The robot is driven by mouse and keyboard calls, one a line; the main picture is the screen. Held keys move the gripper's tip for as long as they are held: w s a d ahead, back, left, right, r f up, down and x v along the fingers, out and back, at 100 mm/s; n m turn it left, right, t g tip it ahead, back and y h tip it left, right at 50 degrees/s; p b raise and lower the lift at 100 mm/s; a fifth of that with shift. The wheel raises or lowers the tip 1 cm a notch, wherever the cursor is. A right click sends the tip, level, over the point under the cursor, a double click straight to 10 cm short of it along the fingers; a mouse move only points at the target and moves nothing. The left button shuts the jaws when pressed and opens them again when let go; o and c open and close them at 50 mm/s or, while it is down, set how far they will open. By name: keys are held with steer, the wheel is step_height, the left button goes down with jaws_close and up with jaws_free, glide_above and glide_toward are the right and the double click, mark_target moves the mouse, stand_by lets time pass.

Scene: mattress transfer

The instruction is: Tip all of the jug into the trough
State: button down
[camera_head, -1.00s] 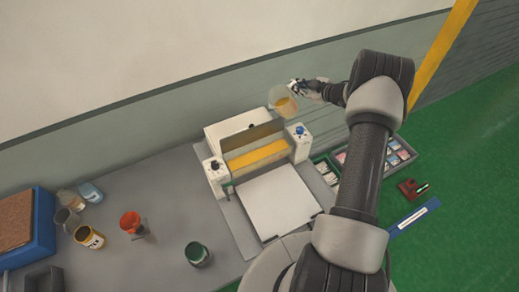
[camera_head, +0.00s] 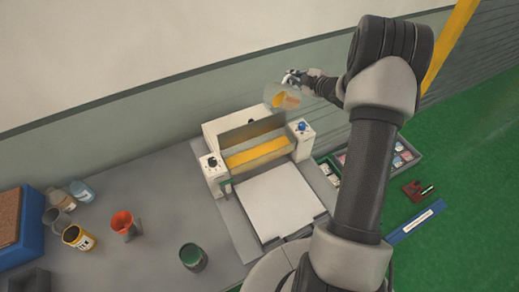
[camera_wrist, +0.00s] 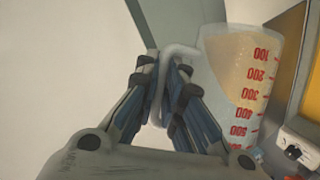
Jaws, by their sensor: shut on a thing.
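A clear jug (camera_head: 273,96) with tan-yellow liquid hangs above the back right of the white roller machine. It is tilted with its mouth toward the left. In the wrist view the jug (camera_wrist: 238,85) shows red scale marks, upside down, and tan liquid inside. My gripper (camera_wrist: 170,75) is shut on the jug's grey handle; it also shows in the head view (camera_head: 296,79). The trough (camera_head: 250,134) appears to be the recess behind the yellow roller (camera_head: 259,152), below and left of the jug. I cannot see its contents clearly.
Several containers stand on the grey bench at left, including a red cup (camera_head: 122,222), a yellow-labelled tin (camera_head: 78,238) and a green tin (camera_head: 193,256). A blue box (camera_head: 38,225) is at far left. A tray of packets (camera_head: 398,158) lies right of the machine.

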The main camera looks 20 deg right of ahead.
steer(key=shift+a+r+b, duration=0.1)
steer(key=shift+a+b, duration=0.1)
steer(key=shift+b, duration=0.35)
steer(key=shift+n+b, duration=0.3)
steer(key=shift+b, duration=0.1)
steer(key=shift+a+b, duration=0.25)
steer(key=shift+b, duration=0.2)
steer(key=shift+r, duration=0.1)
steer(key=shift+s+h+b, duration=0.15)
steer(key=shift+h+b, duration=0.25)
steer(key=shift+b, duration=0.3)
steer(key=shift+a+n+t+b, duration=0.3)
steer(key=shift+a+n+b, duration=0.1)
steer(key=shift+b, duration=0.3)
steer(key=shift+s+r+b, duration=0.1)
steer(key=shift+s+b, duration=0.05)
steer(key=shift+b, duration=0.65)
